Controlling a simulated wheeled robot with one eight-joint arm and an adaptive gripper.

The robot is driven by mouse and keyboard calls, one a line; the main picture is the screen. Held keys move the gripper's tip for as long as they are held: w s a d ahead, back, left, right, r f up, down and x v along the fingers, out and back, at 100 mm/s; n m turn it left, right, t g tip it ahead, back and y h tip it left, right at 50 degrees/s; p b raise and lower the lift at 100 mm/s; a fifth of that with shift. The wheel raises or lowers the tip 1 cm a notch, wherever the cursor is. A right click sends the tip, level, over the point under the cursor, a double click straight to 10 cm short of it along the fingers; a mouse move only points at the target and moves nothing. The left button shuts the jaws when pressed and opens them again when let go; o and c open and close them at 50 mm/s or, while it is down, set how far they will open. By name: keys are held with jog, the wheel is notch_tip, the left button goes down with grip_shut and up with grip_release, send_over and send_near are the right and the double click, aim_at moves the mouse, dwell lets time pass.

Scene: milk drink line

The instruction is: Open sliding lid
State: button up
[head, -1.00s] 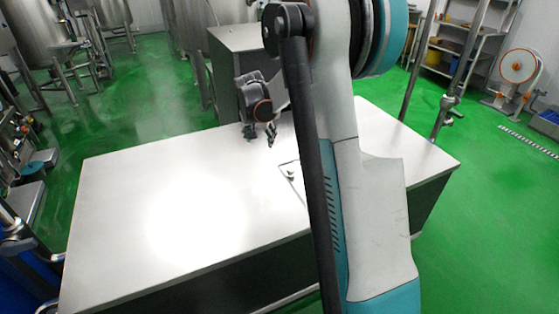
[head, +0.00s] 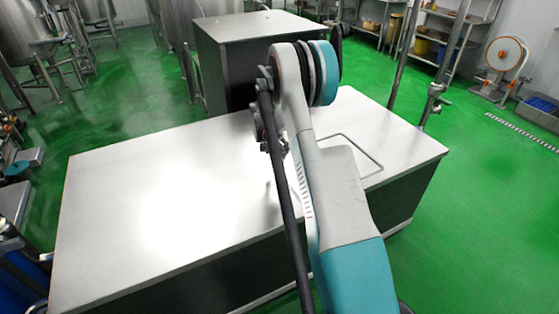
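The steel top (head: 165,200) of a long, dark-sided cabinet lies in front of me. I cannot tell whether the lid is shut or partly slid. My gripper (head: 272,147) is over the middle of the top, mostly hidden behind my arm. I cannot tell whether its fingers are open or whether they touch anything.
A tall box-shaped cabinet (head: 268,27) stands just behind the top. Steel tanks (head: 95,10) are at the back left. Shelving (head: 445,45) and a white-and-orange reel (head: 505,57) are at the back right. The left part of the top is bare, and green floor is clear on the right.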

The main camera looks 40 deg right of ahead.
aim_at(281, 159)
jog(key=b+x, duration=0.1)
jog(key=x, duration=0.5)
jog(key=shift+d+f+b, duration=0.15)
jog(key=shift+f+b, duration=0.2)
jog(key=shift+b, duration=0.05)
